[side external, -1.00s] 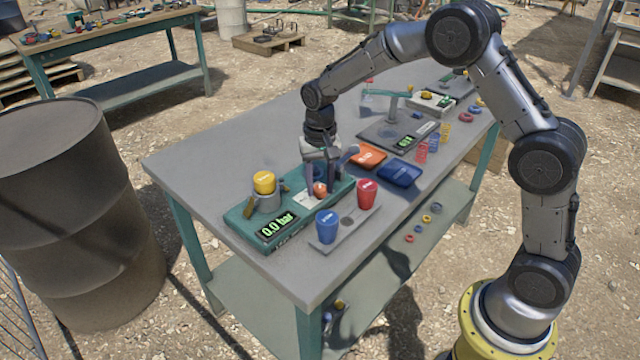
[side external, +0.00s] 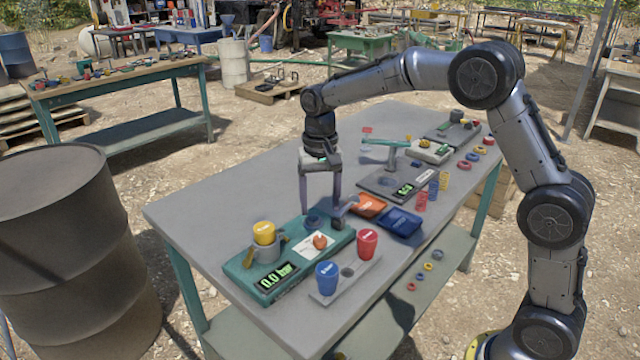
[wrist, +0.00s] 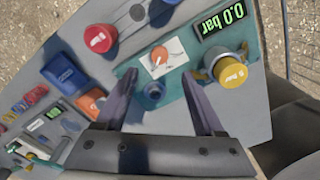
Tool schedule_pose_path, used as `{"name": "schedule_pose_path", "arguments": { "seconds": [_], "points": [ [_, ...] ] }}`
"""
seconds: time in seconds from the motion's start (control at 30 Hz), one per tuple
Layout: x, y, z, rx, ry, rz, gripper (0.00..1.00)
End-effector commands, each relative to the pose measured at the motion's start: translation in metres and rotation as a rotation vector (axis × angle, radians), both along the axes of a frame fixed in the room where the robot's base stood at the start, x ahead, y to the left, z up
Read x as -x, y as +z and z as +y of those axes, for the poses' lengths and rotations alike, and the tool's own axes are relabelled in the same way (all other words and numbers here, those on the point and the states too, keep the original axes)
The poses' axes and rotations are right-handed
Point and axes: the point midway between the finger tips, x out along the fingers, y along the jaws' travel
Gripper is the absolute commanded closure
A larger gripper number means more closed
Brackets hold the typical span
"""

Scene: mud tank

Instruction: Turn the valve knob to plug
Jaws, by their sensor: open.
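The orange-red valve knob (side external: 320,240) sits on a white plate on the teal unit (side external: 240,275). The knob also shows in the wrist view (wrist: 159,54), with its pointer direction too small to tell. My gripper (side external: 320,213) is open and empty. It points down over the back of the teal unit, apart from the knob. In the wrist view the fingers of my gripper (wrist: 160,76) are spread wide, and the knob lies just past their tips. A dark blue round fitting (wrist: 154,92) stands on the unit between the fingers. The unit's display (side external: 277,276) reads 0.0 bar.
A yellow weight-like cup (side external: 264,233) sits in a grey holder on the unit. Blue (side external: 327,278) and red (side external: 367,243) cups stand on a grey strip in front. Orange (side external: 369,206) and blue (side external: 402,222) trays lie to the right. The table's left end is clear.

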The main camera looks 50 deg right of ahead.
Motion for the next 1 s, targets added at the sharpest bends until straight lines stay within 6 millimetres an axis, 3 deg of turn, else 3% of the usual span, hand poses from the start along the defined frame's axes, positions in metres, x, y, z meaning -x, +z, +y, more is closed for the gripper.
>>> {"name": "schedule_pose_path", "arguments": {
  "seconds": [0.1, 0.3, 0.77, 0.87, 1.0],
  "points": [
    [-0.001, 0.022, 0.000, 0.000, 0.000, -0.004, 0.30],
    [0.000, 0.043, 0.000, 0.000, 0.000, -0.001, 0.30],
    [0.000, 0.052, 0.000, 0.000, 0.000, -0.010, 0.30],
    [0.004, 0.074, 0.001, 0.001, 0.002, -0.059, 0.30],
    [0.037, 0.119, 0.003, 0.003, 0.005, -0.143, 0.30]
  ]
}}
